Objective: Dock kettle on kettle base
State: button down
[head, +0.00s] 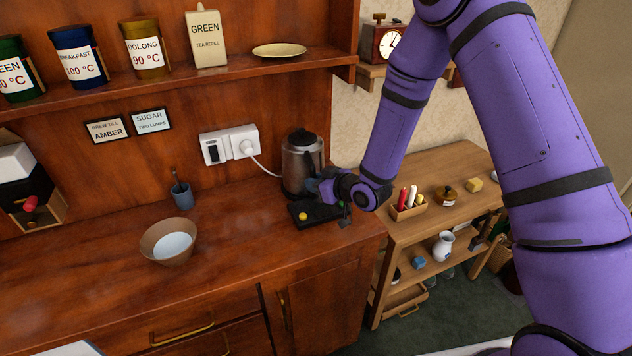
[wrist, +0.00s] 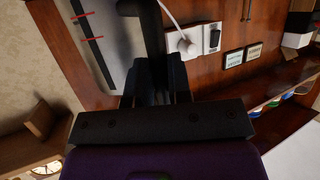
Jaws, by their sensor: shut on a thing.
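The kettle (head: 298,168) is a grey, see-through cylinder with a dark lid, upright at the right end of the wooden counter. The black kettle base (head: 318,216) lies on the counter at its foot, with a yellow button at the front. The kettle's bottom overlaps the base's back edge; I cannot tell if it is seated or just above. My gripper (head: 322,188) is shut on the kettle's black handle, at its right side. In the wrist view the fingers (wrist: 155,85) close on the dark handle (wrist: 152,30), beside the grey body (wrist: 97,40) with red gauge marks.
A white wall socket (head: 230,145) with a plug and cord is behind the kettle. A low wooden shelf unit (head: 440,180) stands right. The counter's front middle is clear.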

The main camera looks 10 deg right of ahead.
jog(key=shift+f, duration=0.15)
jog(key=c, duration=1.3)
grip_release()
jog(key=shift+c, duration=0.2)
jog(key=shift+f, duration=0.1)
jog(key=v, duration=1.1)
